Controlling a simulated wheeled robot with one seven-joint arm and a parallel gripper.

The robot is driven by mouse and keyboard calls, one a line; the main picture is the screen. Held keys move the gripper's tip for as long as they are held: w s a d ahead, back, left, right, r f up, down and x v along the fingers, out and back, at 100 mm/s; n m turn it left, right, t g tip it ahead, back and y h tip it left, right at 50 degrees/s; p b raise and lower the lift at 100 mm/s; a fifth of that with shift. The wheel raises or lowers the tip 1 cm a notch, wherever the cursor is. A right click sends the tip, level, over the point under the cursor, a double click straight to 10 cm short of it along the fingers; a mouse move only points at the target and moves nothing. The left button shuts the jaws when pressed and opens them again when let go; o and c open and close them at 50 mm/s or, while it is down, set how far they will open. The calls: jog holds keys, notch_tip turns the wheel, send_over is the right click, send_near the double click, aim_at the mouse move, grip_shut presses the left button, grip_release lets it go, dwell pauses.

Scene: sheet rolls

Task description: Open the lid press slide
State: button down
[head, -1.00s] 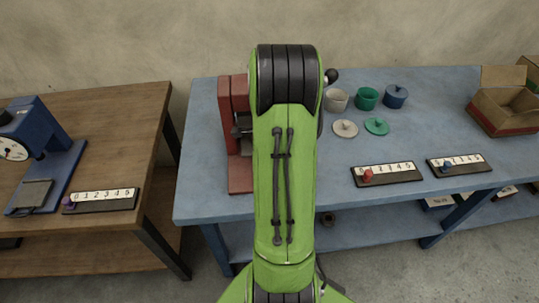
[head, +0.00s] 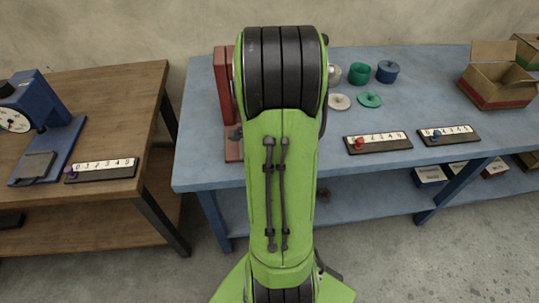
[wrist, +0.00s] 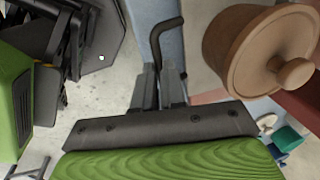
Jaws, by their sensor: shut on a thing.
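The lid press is a red-brown frame (head: 226,95) standing on the left part of the blue table in the head view. My green arm covers most of it, including its slide. In the wrist view my gripper (wrist: 160,82) has its two dark fingers close together on a dark bent handle (wrist: 160,42), whose free end rises past the fingertips. A brown round body with a wooden knob (wrist: 262,58) is just right of the fingers, apart from them. The gripper is hidden behind my arm in the head view.
Beige, green (head: 359,74) and blue (head: 387,71) cups and two lids (head: 369,99) sit right of my arm on the blue table (head: 290,185). Numbered strips (head: 378,142) and a cardboard box (head: 495,85) lie farther right. A wooden table (head: 90,220) stands left.

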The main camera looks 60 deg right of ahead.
jog(key=shift+d, duration=0.1)
jog(key=c, duration=1.2)
grip_release()
jog(key=shift+r, duration=0.15)
notch_tip(320, 180, up, 15)
jog(key=s+a+p, duration=0.2)
jog(key=p, duration=0.3)
jog(key=shift+a, duration=0.2)
jog(key=shift+r, duration=0.1)
